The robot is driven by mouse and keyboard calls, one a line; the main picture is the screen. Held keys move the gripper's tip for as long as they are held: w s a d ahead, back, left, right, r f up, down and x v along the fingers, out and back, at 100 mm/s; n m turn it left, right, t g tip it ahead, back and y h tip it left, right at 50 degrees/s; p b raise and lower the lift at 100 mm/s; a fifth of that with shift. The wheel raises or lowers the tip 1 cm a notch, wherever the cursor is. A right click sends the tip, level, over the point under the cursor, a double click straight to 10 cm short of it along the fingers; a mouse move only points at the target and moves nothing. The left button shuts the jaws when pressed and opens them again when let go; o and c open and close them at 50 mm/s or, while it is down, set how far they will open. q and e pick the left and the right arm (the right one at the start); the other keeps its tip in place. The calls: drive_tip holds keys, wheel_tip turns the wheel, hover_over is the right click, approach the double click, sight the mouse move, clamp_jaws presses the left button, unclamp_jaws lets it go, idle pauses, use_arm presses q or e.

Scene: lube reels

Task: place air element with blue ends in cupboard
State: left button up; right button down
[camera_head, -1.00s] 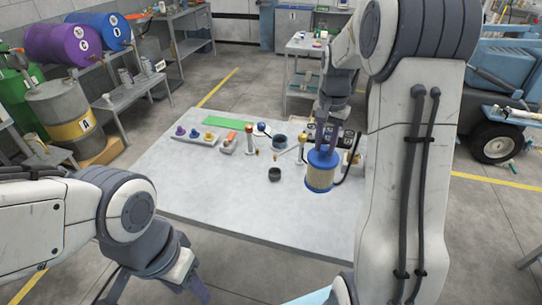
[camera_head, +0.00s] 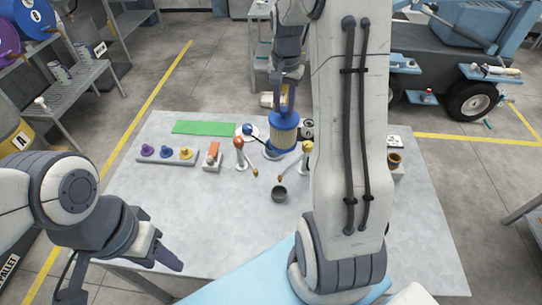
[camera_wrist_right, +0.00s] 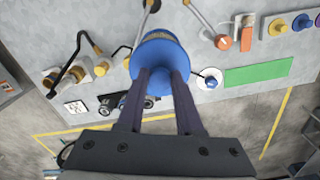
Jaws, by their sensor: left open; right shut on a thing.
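The air element with blue ends (camera_head: 283,133) is a pleated tan cylinder between two blue caps. My right gripper (camera_head: 285,110) is shut on its upper end and holds it upright over the far part of the table. In the right wrist view the element (camera_wrist_right: 158,58) sits between the fingertips of the right gripper (camera_wrist_right: 163,75). Whether its base touches anything cannot be told. My left gripper (camera_head: 168,258) is open and empty near the table's front left edge. No cupboard can be made out with certainty.
The grey table (camera_head: 215,220) holds a green mat (camera_head: 203,128), a rack with purple, blue and yellow knobs (camera_head: 167,154), a small dark cup (camera_head: 279,194) and several upright nozzles. A blue vehicle (camera_head: 465,50) stands behind at right. Shelves with drums are at left. The table's front middle is clear.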

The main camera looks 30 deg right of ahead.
sight(281, 146)
drive_tip(key=f+p, duration=0.1)
drive_tip(key=f, duration=0.5)
drive_tip(key=f+p, duration=0.1)
drive_tip(key=f, duration=0.4)
drive_tip(key=shift+a+f+p, duration=0.2)
drive_tip(key=shift+f+p, duration=0.1)
drive_tip(key=shift+f, duration=0.05)
wheel_tip(281, 146, down, 3)
drive_tip(key=shift+f+p, duration=0.2)
drive_tip(key=shift+p, duration=0.35)
drive_tip(key=shift+f, duration=0.35)
drive_tip(key=shift+f, duration=0.2)
drive_tip(key=c, duration=0.6)
unclamp_jaws()
drive_tip(key=shift+o, duration=0.2)
